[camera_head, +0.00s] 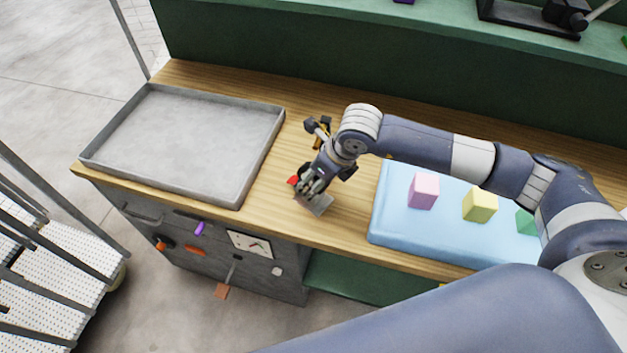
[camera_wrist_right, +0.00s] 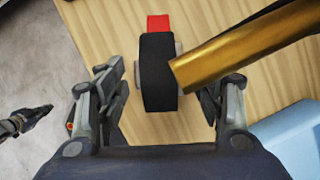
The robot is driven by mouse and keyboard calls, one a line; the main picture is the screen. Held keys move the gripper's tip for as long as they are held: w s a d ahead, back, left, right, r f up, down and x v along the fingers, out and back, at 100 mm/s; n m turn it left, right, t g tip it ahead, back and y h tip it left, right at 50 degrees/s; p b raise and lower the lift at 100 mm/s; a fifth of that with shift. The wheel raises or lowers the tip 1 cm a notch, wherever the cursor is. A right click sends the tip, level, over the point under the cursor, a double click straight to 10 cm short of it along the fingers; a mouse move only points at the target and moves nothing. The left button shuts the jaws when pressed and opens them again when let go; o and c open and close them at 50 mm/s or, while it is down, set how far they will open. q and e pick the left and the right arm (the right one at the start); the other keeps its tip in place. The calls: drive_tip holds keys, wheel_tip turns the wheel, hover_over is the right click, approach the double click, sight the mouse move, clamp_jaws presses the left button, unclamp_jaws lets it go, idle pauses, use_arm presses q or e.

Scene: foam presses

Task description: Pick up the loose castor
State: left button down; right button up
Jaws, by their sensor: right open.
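The loose castor shows in the right wrist view as a black wheel (camera_wrist_right: 158,82) with a red tab (camera_wrist_right: 158,23) beyond it and a little grey metal beside it. It lies over the wooden bench top. My right gripper (camera_wrist_right: 162,98) is open, with one finger on each side of the wheel; I cannot tell whether they touch it. In the head view my right gripper (camera_head: 312,187) is low over the bench and hides most of the castor. Only a red bit (camera_head: 293,180) shows clearly beside it.
A brass-coloured bar (camera_wrist_right: 235,48) crosses close to the wheel in the wrist view. An empty grey tray (camera_head: 262,152) stands left on the bench. A blue foam slab (camera_head: 390,225) with pink (camera_head: 423,190), yellow (camera_head: 480,204) and green (camera_head: 526,222) blocks lies right.

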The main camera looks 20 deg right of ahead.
drive_tip(key=shift+x, duration=1.25)
clamp_jaws()
drive_tip(key=shift+w+r, duration=0.1)
